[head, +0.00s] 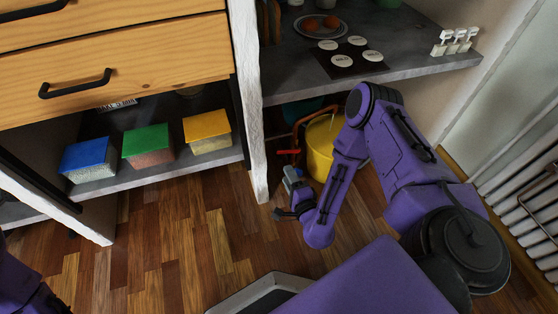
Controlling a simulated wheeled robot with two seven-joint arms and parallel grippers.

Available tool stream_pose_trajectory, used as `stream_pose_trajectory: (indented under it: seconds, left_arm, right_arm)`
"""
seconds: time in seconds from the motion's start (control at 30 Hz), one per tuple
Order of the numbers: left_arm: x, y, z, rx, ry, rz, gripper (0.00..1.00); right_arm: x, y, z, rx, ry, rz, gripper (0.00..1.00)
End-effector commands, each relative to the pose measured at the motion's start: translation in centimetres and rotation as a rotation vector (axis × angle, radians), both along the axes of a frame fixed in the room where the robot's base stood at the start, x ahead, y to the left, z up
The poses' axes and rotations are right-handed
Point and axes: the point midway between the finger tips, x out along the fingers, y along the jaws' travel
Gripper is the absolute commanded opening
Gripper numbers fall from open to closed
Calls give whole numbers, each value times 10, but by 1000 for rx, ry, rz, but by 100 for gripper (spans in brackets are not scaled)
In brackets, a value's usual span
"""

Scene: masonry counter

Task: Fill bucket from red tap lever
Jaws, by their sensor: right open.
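A yellow bucket (321,148) stands under the counter, partly hidden behind my right arm. A red tap lever (288,152) shows at the left of the bucket, beside a copper-coloured pipe (297,131). My right gripper (286,195) is open, below the red lever in the picture and apart from it. Nothing shows between its fingers. I cannot see inside the bucket or the tap's outlet. Only a bit of my left arm shows in the lower left corner; its gripper is out of view.
A white masonry post (251,110) stands left of the tap. The counter (425,65) above holds a plate with round items, stove-like discs and white switches. Lidded boxes in blue (86,160), green (147,145) and yellow (207,131) sit on a low shelf. Wooden floor (180,250) is clear.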

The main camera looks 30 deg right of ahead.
Motion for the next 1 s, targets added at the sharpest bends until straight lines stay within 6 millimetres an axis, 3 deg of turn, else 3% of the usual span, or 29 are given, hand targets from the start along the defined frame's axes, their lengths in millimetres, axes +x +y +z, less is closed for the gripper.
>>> stream_pose_trajectory:
  seconds: [0.03, 0.27, 0.6, 0.73, 1.0]
  left_arm:
    - [-2, 0, -18, -5, 12, -8, 43]
    - [-12, -1, -24, -33, 92, -65, 43]
    - [-44, 3, -35, -108, 327, -230, 43]
    - [-50, 4, -33, -122, 371, -260, 43]
    - [-51, 5, -32, -125, 382, -266, 43]
  right_arm:
    - [6, -10, -12, 66, -70, -42, 43]
    - [32, -25, -2, 157, -169, -78, 43]
    - [101, -41, -3, 155, -164, -77, 43]
    - [112, -44, -1, 154, -160, -77, 43]
    - [114, -44, 0, 154, -158, -74, 43]
